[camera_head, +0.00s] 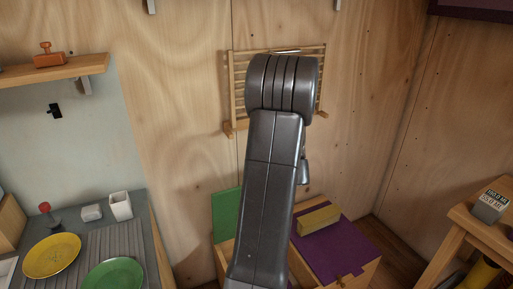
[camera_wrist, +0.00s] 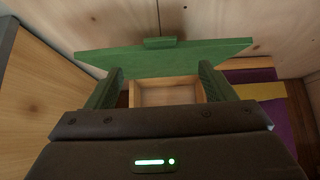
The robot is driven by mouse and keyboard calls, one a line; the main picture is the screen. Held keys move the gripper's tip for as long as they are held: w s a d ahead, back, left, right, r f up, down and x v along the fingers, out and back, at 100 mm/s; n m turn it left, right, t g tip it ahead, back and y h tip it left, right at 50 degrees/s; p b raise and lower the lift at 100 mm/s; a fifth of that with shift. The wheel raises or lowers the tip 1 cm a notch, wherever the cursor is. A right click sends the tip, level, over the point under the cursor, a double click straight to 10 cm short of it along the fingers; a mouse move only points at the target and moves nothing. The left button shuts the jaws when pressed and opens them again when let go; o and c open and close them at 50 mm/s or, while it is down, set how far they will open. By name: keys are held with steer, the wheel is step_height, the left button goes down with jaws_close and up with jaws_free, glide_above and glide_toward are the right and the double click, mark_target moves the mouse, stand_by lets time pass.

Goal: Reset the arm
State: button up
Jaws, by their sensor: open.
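My arm (camera_head: 268,180) rises through the middle of the head view, its dark grey links folded at a rounded joint near the wall rack. My gripper is hidden in the head view. In the wrist view my gripper (camera_wrist: 162,72) shows two green fingers spread wide apart with nothing between their tips. Beyond the fingers is an open wooden compartment (camera_wrist: 168,96) with a raised green lid (camera_wrist: 205,50) behind it; the compartment looks empty where visible.
A wooden box has a green lid (camera_head: 227,214) and a purple lid (camera_head: 340,250) bearing a yellow block (camera_head: 319,219). A wooden rack (camera_head: 239,85) hangs behind my arm. Yellow (camera_head: 52,255) and green (camera_head: 113,275) plates lie left. A wooden table (camera_head: 478,232) stands right.

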steer(key=p+x, duration=0.1)
steer(key=x, duration=1.2)
steer(key=shift+f+p, duration=0.2)
steer(key=shift+p, duration=0.2)
